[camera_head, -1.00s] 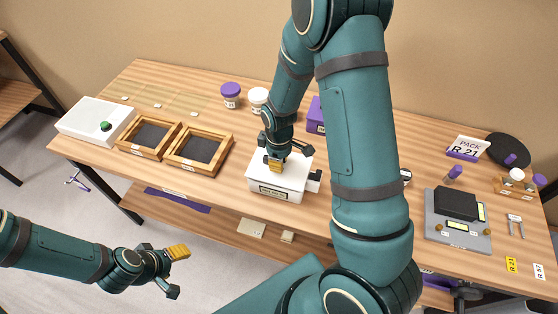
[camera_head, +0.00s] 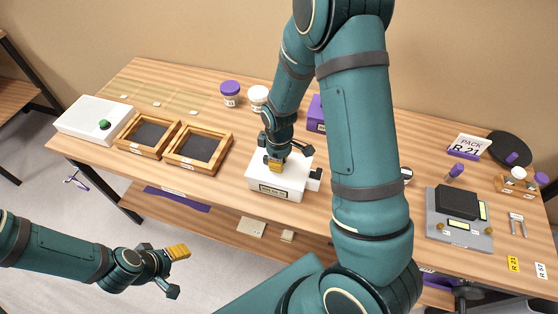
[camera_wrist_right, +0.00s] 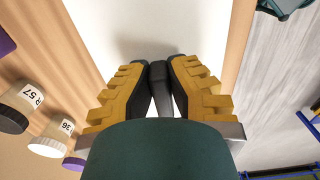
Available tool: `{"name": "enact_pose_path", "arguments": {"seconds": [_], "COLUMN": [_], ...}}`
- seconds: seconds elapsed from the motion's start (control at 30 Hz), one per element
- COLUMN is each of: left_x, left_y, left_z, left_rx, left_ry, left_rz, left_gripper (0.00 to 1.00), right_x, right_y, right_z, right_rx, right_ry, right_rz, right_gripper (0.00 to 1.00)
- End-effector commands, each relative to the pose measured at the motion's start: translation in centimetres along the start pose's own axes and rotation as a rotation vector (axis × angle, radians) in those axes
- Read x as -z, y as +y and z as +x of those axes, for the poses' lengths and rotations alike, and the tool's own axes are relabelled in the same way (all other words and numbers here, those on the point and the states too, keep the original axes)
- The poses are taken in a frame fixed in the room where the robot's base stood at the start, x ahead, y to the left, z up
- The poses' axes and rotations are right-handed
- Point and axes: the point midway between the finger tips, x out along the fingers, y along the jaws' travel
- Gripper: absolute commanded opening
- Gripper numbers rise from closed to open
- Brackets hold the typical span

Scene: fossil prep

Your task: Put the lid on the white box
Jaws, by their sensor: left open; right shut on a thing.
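The white box (camera_head: 280,189) with a dark-framed label stands near the table's front edge, mid-picture. My right gripper (camera_head: 275,163) points down over its top and hides part of it. In the right wrist view the right gripper (camera_wrist_right: 160,75) is shut on a dark grey handle (camera_wrist_right: 160,88) above a white surface, which looks like the lid (camera_wrist_right: 130,30). The lid appears to lie on the box, but I cannot tell if it is fully seated. My left gripper (camera_head: 172,270) is open and empty, in front of the table and away from the box.
Two wooden trays (camera_head: 228,139) and a white case with a green knob (camera_head: 75,118) stand left. A purple-lidded jar (camera_head: 231,99), a white-lidded jar (camera_head: 257,104) and a purple box (camera_head: 315,120) are behind. A grey device (camera_head: 437,228) stands right, past my right arm.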

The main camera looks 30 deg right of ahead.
Motion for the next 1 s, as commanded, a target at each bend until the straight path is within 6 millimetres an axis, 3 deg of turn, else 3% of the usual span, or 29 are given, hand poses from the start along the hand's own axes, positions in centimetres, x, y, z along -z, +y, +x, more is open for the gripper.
{"name": "enact_pose_path", "arguments": {"seconds": [0.3, 0.33, 0.4, 0.77, 1.0], "left_x": [-0.1, -0.1, -0.1, -0.1, -0.1], "left_y": [-0.2, -0.2, -0.2, -0.1, -0.2], "left_z": [0.5, 0.5, 0.4, 0.4, 0.4], "left_rx": [0.000, 0.000, 0.000, 0.000, 0.000], "left_ry": [0.000, 0.000, 0.000, 0.000, 0.000], "left_rz": [0.000, 0.000, 0.000, 0.000, 0.000], "left_gripper": [0.58, 0.58, 0.58, 0.58, 0.58], "right_x": [0.0, 0.0, 0.0, 0.0, 0.1], "right_y": [0.0, 0.0, 0.0, 0.0, 0.1], "right_z": [0.7, 0.6, 0.6, 0.2, -3.4], "right_rx": [0.000, 0.000, 0.000, -0.001, -0.004], "right_ry": [0.000, 0.000, 0.000, 0.001, 0.006], "right_rz": [0.000, 0.000, 0.000, 0.000, 0.000], "right_gripper": [0.00, 0.24, 0.41, 0.41, 0.41]}}
